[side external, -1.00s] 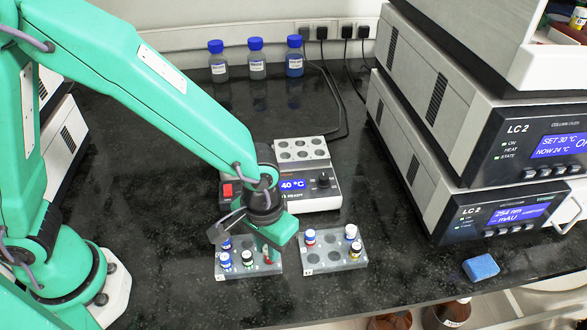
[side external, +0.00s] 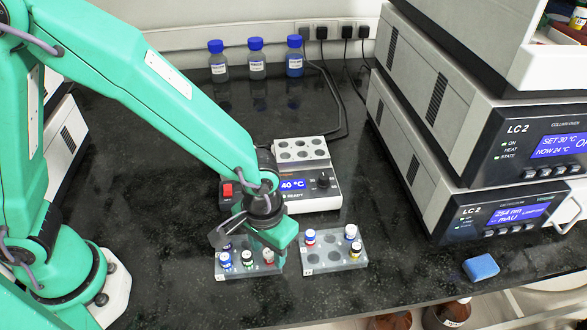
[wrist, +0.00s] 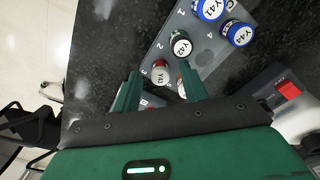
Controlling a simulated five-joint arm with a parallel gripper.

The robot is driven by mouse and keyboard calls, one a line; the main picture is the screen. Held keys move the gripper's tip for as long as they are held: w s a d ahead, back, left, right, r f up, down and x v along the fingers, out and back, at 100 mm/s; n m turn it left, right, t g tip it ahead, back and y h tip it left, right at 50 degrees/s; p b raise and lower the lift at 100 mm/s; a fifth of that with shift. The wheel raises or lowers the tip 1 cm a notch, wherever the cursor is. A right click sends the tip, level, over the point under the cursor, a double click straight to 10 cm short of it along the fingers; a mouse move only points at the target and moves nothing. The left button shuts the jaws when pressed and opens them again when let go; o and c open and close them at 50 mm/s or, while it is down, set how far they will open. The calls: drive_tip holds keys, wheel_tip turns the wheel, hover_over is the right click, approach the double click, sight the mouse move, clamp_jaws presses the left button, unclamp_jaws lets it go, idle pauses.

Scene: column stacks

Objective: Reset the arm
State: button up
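My gripper (side external: 272,248) is low over the right side of the left grey rack (side external: 222,273). In the wrist view its green fingers (wrist: 160,76) are apart, with a red-and-white vial (wrist: 159,76) standing in the rack between them and clear space beside it. The same red vial (side external: 268,257) shows just below my gripper in the side view. The rack also holds a black-capped vial marked Y42 (wrist: 181,46) and two blue-capped vials (wrist: 209,9). My gripper hides part of the rack.
A second rack (side external: 335,262) with several vials stands to the right. A heater block showing 40 °C (side external: 315,192) is behind. LC units (side external: 520,165) and a blue sponge (side external: 481,268) are at right; bottles (side external: 256,62) stand at the back.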

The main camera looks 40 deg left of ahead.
drive_tip(key=o, duration=0.3)
drive_tip(key=shift+o, duration=0.2)
drive_tip(key=shift+r, duration=0.15)
drive_tip(key=shift+r, duration=2.9)
